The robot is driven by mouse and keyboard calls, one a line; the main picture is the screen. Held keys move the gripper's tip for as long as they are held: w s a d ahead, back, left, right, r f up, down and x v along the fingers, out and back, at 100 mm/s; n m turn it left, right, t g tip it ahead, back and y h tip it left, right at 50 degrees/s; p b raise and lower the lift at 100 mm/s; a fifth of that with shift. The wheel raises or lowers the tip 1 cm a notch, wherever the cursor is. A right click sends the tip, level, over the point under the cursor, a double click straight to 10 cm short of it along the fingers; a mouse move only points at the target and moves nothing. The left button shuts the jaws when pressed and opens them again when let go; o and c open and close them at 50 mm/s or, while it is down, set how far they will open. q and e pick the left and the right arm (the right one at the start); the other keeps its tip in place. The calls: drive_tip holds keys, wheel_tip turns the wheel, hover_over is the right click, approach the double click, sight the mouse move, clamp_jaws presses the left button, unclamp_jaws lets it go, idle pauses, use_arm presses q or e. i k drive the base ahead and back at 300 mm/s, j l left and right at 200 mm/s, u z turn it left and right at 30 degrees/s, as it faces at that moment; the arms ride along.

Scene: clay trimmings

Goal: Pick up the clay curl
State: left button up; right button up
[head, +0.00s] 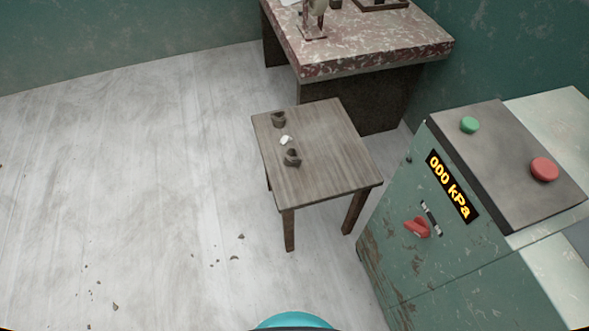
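A small wooden table (315,165) stands in the middle of the head view. On its left part lies a small whitish piece (285,140), which may be the clay curl; it is too small to tell its shape. It lies between two small dark, hollow-looking objects, one behind it (278,119) and one in front (292,158). It looks apart from both. Neither of my grippers is in view.
A green machine (400,210) with buttons, a red knob (417,227) and a "000 kPa" display stands close on the right. A stone-topped bench (365,45) is behind the table. The floor to the left is open, with scattered dark crumbs (235,258).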

sight(292, 152)
drive_tip(key=k+z, duration=0.1)
drive_tip(key=z, duration=2.9)
drive_tip(key=k+j+z, duration=0.3)
drive_tip(key=j, duration=0.3)
drive_tip(key=k+j+z, duration=0.3)
drive_tip(key=k+j, duration=0.15)
drive_tip(key=j, duration=0.1)
